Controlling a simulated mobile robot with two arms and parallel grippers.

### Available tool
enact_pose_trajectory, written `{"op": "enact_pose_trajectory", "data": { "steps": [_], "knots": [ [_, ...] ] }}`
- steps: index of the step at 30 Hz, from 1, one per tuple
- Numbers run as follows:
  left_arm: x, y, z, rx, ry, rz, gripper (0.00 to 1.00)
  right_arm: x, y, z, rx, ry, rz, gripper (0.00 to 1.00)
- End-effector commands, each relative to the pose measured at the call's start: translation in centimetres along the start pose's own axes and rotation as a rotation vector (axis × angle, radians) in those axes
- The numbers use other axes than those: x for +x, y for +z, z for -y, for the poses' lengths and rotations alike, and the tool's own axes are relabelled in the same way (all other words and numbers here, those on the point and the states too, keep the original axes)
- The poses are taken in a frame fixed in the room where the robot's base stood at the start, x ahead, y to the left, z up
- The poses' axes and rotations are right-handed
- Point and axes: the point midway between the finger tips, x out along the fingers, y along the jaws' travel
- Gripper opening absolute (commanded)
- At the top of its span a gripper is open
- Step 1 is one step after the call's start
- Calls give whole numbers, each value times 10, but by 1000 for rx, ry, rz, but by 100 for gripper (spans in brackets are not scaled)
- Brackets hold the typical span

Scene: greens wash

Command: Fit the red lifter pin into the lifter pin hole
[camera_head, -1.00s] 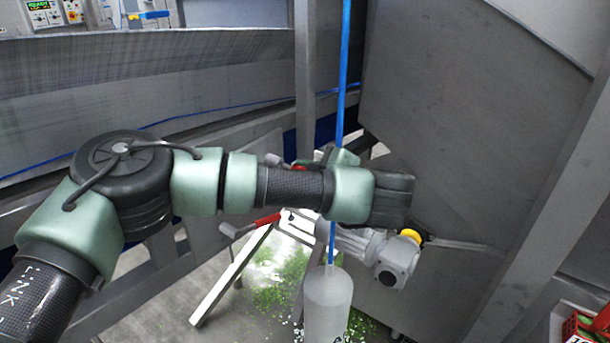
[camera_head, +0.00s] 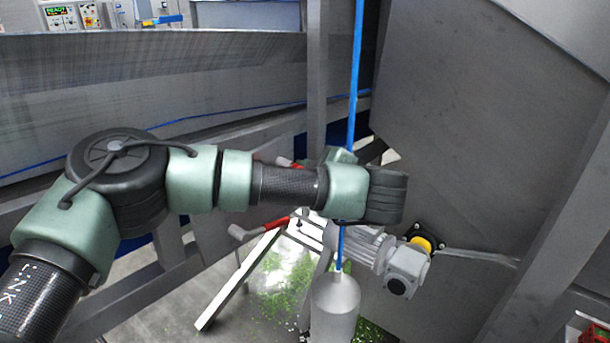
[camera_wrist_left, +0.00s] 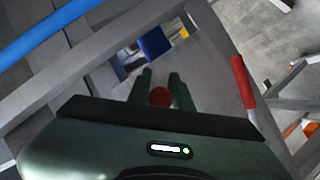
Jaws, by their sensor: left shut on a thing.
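The red lifter pin (camera_wrist_left: 160,97) shows as a round red end between the two dark green fingers of my left gripper (camera_wrist_left: 161,88) in the left wrist view. The gripper is shut on it. In the head view my left arm reaches in from the left, and its wrist hides the fingers and the pin. I cannot make out the lifter pin hole in either view. My right gripper is not in view.
A lever with a red grip (camera_head: 275,222) lies below my forearm; its red grip also shows in the wrist view (camera_wrist_left: 243,82). A blue pipe (camera_head: 355,70) runs down behind my wrist to a grey cylinder (camera_head: 335,310). A grey motor (camera_head: 400,268) and steel frame beams (camera_head: 317,60) stand close by.

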Motion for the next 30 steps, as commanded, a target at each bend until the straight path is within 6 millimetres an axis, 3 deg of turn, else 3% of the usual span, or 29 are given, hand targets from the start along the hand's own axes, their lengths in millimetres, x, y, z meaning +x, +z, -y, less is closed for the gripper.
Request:
{"op": "enact_pose_trajectory", "data": {
  "steps": [10,11,13,23,30],
  "knots": [
    [7,-4,0,0,1,-1,0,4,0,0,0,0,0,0],
    [7,-4,0,0,1,-1,26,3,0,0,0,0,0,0],
    [6,-4,0,0,1,-1,46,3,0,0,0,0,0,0],
    [5,-3,0,1,1,1,46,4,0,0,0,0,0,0],
    [-24,-2,1,1,5,2,46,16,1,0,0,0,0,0]
  ]
}}
